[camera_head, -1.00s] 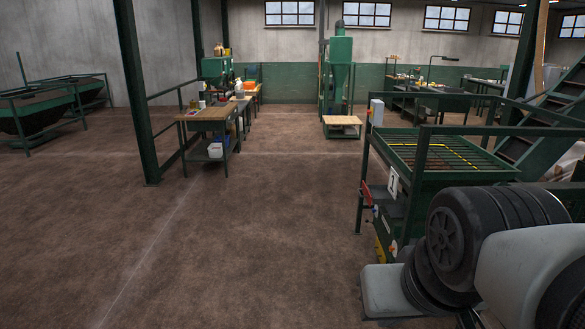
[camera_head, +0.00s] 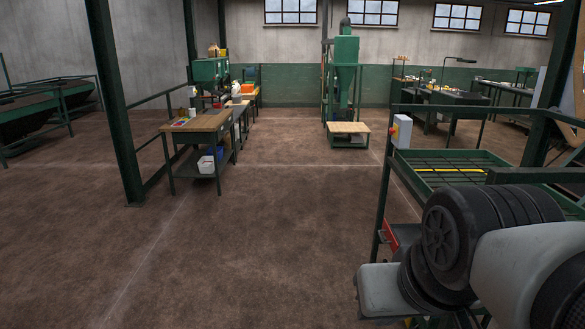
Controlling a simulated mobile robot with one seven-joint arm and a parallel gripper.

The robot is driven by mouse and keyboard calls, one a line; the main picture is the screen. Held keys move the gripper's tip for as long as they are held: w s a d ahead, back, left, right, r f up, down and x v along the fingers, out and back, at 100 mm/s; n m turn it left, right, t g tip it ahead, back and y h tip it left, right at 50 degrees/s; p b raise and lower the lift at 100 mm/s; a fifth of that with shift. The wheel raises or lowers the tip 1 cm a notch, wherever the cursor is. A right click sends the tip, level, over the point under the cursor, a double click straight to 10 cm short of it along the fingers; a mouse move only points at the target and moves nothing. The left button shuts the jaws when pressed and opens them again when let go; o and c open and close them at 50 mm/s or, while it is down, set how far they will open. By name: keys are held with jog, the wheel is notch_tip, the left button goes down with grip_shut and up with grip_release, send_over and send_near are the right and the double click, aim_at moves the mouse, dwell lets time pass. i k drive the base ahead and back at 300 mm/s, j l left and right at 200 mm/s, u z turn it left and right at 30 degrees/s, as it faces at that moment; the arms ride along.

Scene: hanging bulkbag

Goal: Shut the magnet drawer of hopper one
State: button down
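A green steel hopper (camera_head: 445,157) with a mesh top and railing stands at the right; in the earlier frame its side carried a "1" plate. My own arm now hides most of its front and side. A small red part (camera_head: 391,241) shows on its left side, just above my arm. I cannot tell whether that is the magnet drawer, or whether a drawer is open or shut. My arm's links fill the lower right corner, and my gripper is not in view.
Open brown floor (camera_head: 270,240) lies ahead and left. A workbench (camera_head: 200,122) with a lower shelf and a green post (camera_head: 115,110) stand left of centre. A low wooden-topped platform (camera_head: 347,129) stands further back. Green bins (camera_head: 35,112) are at far left.

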aim_at(397, 235)
jog(key=i, duration=1.6)
jog(key=i+j+z, duration=0.15)
jog(key=i+z, duration=0.3)
jog(key=i, duration=0.15)
jog(key=i+j+z, duration=0.3)
jog(key=i+z, duration=0.15)
jog(key=i+j+z, duration=0.4)
jog(key=i+j, duration=0.15)
jog(key=i, duration=0.05)
